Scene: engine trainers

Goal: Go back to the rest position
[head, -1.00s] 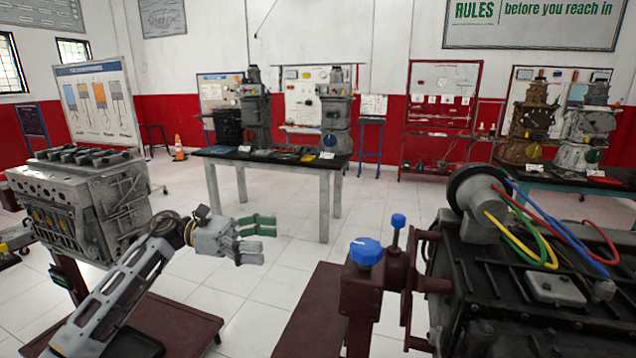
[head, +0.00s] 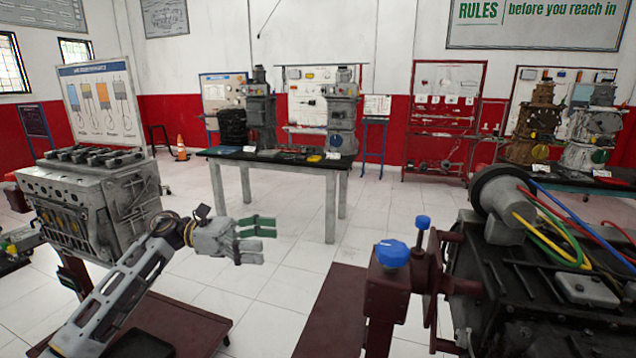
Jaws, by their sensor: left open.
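My left gripper (head: 262,226) is open and empty, with green pads on its fingertips. It is held out over the white tiled floor, between the two engines. My left arm comes in from the lower left. The grey engine block (head: 95,205) is on a stand to the left, behind the arm. The dark engine (head: 560,295) with coloured hoses is at the right, apart from the gripper. My right gripper does not show.
A maroon stand with blue knobs (head: 392,253) stands in front of the dark engine. A maroon base (head: 180,320) lies low at the left. A table (head: 272,160) with engines stands further back. Open tiled floor (head: 290,265) lies between.

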